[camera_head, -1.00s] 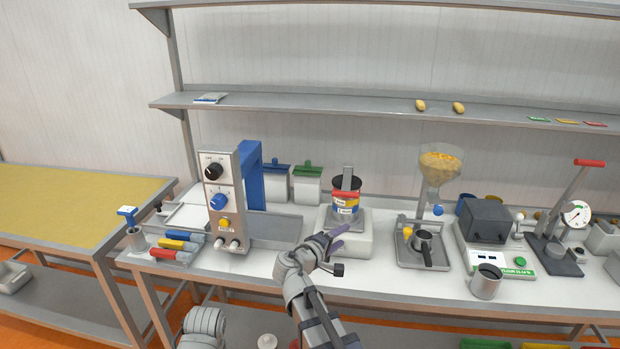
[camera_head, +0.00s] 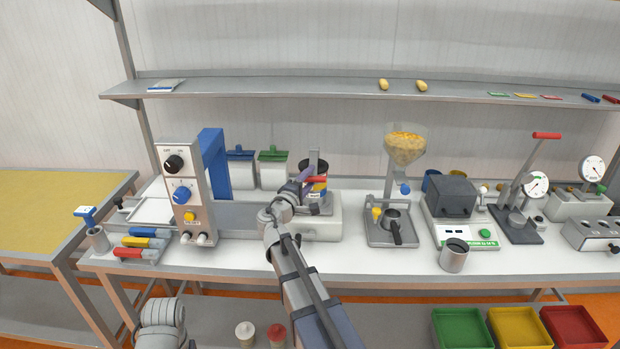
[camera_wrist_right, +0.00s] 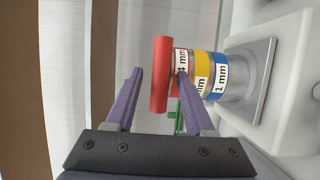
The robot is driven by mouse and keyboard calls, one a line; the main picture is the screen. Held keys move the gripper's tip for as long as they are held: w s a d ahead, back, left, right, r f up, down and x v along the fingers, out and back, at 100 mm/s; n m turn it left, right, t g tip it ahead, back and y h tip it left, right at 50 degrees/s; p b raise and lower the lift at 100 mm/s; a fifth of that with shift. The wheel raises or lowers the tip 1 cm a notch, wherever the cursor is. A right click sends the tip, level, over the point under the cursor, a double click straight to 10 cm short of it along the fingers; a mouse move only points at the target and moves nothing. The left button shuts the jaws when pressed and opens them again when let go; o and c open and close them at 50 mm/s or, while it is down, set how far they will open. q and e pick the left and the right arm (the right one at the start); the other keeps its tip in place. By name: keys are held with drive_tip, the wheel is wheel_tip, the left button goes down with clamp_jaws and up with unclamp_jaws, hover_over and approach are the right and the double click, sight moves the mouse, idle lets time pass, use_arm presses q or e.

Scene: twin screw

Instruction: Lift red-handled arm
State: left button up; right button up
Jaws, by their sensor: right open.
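A sieve stack (camera_head: 318,196) with red, yellow and blue bands stands on a pale base (camera_head: 325,230) at the middle of the bench. A red handle (camera_head: 317,180) shows in front of it, partly hidden by my right gripper (camera_head: 304,181). In the right wrist view the red handle (camera_wrist_right: 162,75) is an upright bar between the purple fingertips of my open gripper (camera_wrist_right: 160,78). Gaps show on both sides of it. The stack's banded side (camera_wrist_right: 203,72) is just beyond, to the right. Another red-handled lever (camera_head: 546,135) rises from a press at the right. My left gripper is out of view.
A hopper stand (camera_head: 405,148) and a metal cup (camera_head: 454,257) are right of the stack. A control panel with knobs (camera_head: 182,190) and a blue column (camera_head: 214,165) are to the left. A shelf (camera_head: 300,92) runs above. Some bench near the front edge is clear.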

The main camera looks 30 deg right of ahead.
drive_tip(key=shift+w+d, duration=0.25)
drive_tip(key=shift+d, duration=0.2)
clamp_jaws()
idle(1.2)
